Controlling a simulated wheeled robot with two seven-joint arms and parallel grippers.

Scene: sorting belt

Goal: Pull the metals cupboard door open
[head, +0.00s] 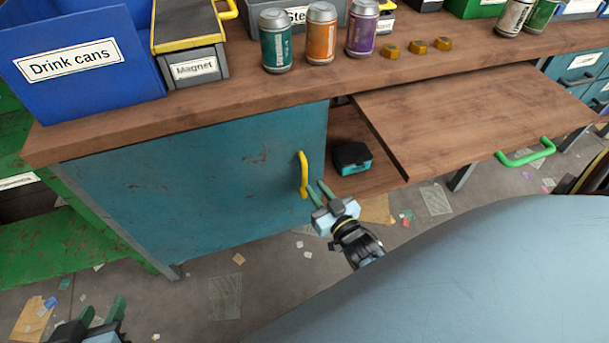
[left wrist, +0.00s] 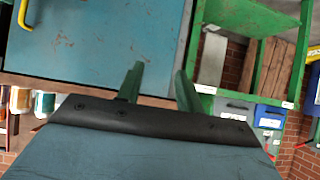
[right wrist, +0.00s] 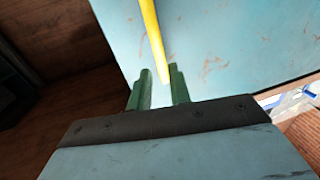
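The blue, scuffed cupboard door (head: 200,185) stands under the wooden counter and looks flush with its front. Its upright yellow handle (head: 303,175) is near the right edge. My right gripper (head: 317,187) is just beside the lower end of the handle. In the right wrist view its green fingers are open with a narrow gap, and the lower end of the yellow handle (right wrist: 153,40) shows between or just beyond the tips; contact cannot be told. My left gripper (head: 105,308) is open and empty at the lower left; in the left wrist view it faces blue panelling (left wrist: 110,45).
A wooden board (head: 470,110) with a green handle (head: 525,153) juts out on the right. Cans (head: 321,35) and bins stand on the counter. Scraps litter the floor before the door.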

